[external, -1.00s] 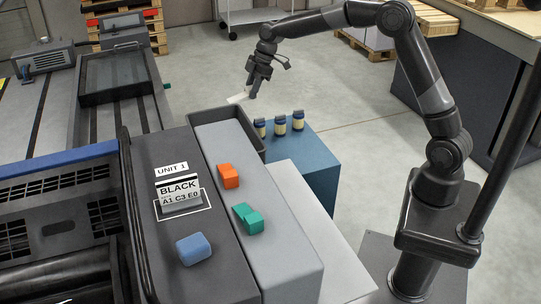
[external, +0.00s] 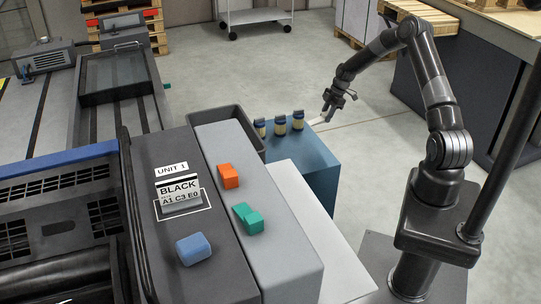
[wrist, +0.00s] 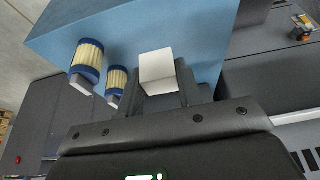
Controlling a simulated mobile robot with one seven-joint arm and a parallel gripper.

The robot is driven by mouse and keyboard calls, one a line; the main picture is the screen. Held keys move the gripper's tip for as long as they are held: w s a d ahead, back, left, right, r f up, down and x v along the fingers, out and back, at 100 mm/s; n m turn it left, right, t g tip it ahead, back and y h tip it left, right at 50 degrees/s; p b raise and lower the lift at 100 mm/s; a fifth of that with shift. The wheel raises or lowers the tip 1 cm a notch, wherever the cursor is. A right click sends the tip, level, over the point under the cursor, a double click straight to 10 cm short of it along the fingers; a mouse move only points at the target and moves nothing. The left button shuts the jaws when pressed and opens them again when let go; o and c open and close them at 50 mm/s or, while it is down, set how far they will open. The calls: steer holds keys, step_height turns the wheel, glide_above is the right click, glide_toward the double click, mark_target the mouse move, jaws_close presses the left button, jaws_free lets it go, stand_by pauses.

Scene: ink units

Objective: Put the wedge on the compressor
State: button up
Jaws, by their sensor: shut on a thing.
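My gripper (external: 325,115) is shut on a pale, tapering piece (external: 315,121), apparently the wedge. In the wrist view the wedge (wrist: 157,72) is a white block between the fingers (wrist: 163,88). In the external view it is off the right-hand back corner of a blue cabinet (external: 318,160), apparently around its top level; contact cannot be told. The blue cabinet (wrist: 200,30) fills the upper wrist view. A grey vented unit (external: 47,57) stands far left. No label shows which one is the compressor.
Several blue-and-cream cylinders (external: 279,124) stand along the cabinet's back edge, close left of my gripper. An open dark bin (external: 228,113) is left of the cabinet. Orange (external: 228,176), green (external: 247,218) and blue (external: 193,248) blocks lie on the units in front.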

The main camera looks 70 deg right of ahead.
step_height(320, 180, down, 2)
steer(key=s+d+f, duration=0.1)
steer(key=s, duration=0.1)
glide_above(303, 146)
steer(key=d, duration=0.1)
steer(key=f, duration=0.4)
steer(key=s+f, duration=0.1)
steer(key=f, duration=0.1)
steer(key=shift+d, duration=0.1)
steer(key=shift+f, duration=2)
steer(key=shift+f, duration=0.1)
steer(key=o, duration=1)
